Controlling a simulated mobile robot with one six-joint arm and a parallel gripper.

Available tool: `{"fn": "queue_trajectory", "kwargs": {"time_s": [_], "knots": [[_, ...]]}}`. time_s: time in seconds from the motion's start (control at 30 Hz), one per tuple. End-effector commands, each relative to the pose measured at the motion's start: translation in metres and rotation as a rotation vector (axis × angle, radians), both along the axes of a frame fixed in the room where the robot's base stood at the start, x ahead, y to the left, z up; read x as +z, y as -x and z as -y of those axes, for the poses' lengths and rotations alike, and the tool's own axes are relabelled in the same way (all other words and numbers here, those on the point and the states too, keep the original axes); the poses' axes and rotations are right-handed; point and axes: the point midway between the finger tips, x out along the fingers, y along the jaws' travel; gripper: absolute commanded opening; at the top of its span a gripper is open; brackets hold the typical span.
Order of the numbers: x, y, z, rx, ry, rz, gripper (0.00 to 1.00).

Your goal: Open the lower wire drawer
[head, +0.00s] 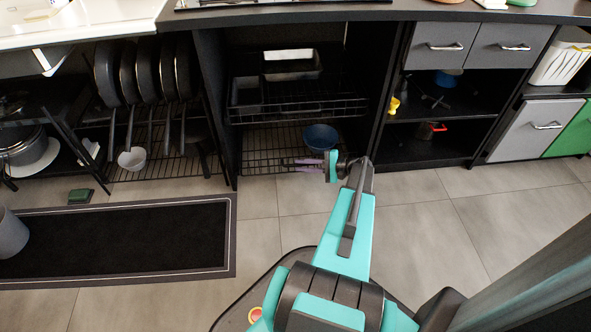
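The lower wire drawer (262,145) is a black wire rack near the floor in the middle open cabinet. A dark blue bowl (320,136) stands in it towards the right. The drawer looks pushed in, about level with the cabinet front. My gripper (296,164) is at the drawer's front edge, right of its middle, with its purplish fingers pointing left. The fingers overlap the front wires in the picture; I cannot tell whether they touch. The finger gap is too small to judge. No object shows in the gripper.
The upper wire drawer (290,108) holds dark containers. Pans (146,72) hang at the left over another wire rack. Grey-fronted drawers (442,46) and open shelves are at the right. A black mat (110,242) lies left. Tiled floor (420,215) before the cabinets is clear around my arm.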

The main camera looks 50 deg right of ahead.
Motion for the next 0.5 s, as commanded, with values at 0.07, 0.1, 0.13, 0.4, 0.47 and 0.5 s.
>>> {"fn": "queue_trajectory", "kwargs": {"time_s": [0.07, 0.1, 0.13, 0.4, 0.47, 0.5], "knots": [[-0.004, -0.008, -0.005, 0.001, 0.0, 0.0, 0.17], [-0.004, -0.011, -0.007, 0.001, 0.0, 0.0, 0.17], [-0.005, -0.013, -0.008, 0.001, 0.0, -0.001, 0.17], [-0.005, -0.02, -0.012, -0.001, 0.0, -0.001, 0.17], [-0.005, -0.02, -0.012, -0.001, 0.0, -0.001, 0.17], [-0.005, -0.02, -0.012, -0.001, 0.0, -0.001, 0.17]]}}
